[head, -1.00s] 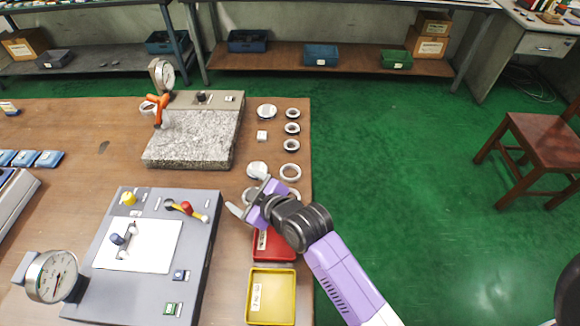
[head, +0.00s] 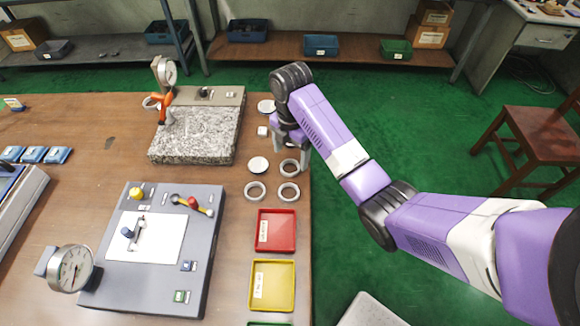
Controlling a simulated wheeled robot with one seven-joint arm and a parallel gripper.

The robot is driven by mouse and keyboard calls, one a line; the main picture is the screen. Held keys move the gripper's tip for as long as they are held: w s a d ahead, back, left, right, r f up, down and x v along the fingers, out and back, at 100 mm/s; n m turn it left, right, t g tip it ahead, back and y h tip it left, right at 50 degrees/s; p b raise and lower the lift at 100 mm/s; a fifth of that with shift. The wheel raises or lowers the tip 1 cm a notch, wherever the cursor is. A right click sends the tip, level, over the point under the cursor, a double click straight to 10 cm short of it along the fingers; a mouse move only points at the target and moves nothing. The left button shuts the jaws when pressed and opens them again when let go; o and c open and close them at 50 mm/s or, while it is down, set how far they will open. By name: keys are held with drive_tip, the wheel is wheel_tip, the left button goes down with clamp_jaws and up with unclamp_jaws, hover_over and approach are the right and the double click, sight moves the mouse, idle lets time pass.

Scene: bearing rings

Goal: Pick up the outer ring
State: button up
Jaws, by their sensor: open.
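Several pale rings lie at the right edge of the workbench. Two larger rings, a left ring (head: 255,191) and a right ring (head: 289,193), lie side by side behind the red tray. Another ring (head: 290,167) lies just beyond them, partly behind my gripper. I cannot tell for sure which is the outer ring. My gripper (head: 292,159) is open and points down over the right-hand column of rings, with no ring seen held in it. The smaller rings farther back are hidden behind my gripper and wrist.
A red tray (head: 276,246) and a yellow tray (head: 273,307) stand in front of the rings. White round pieces (head: 258,165) lie left of the gripper. A granite block with a dial gauge stand (head: 194,136) and a grey fixture plate (head: 200,235) stand to the left.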

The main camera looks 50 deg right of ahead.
sight(290, 167)
drive_tip(key=shift+w+d+f+p, duration=0.1)
drive_tip(key=shift+w+f+p, duration=0.05)
drive_tip(key=shift+f, duration=0.9)
drive_tip(key=shift+w+d+f+p, duration=0.1)
drive_tip(key=shift+f+p, duration=0.1)
drive_tip(key=shift+f, duration=0.8)
drive_tip(key=shift+w+d+f+p, duration=0.1)
drive_tip(key=shift+w+f+p, duration=0.05)
drive_tip(key=shift+f, duration=0.9)
drive_tip(key=c, duration=1.5)
drive_tip(key=shift+r, duration=0.1)
drive_tip(key=shift+c, duration=0.2)
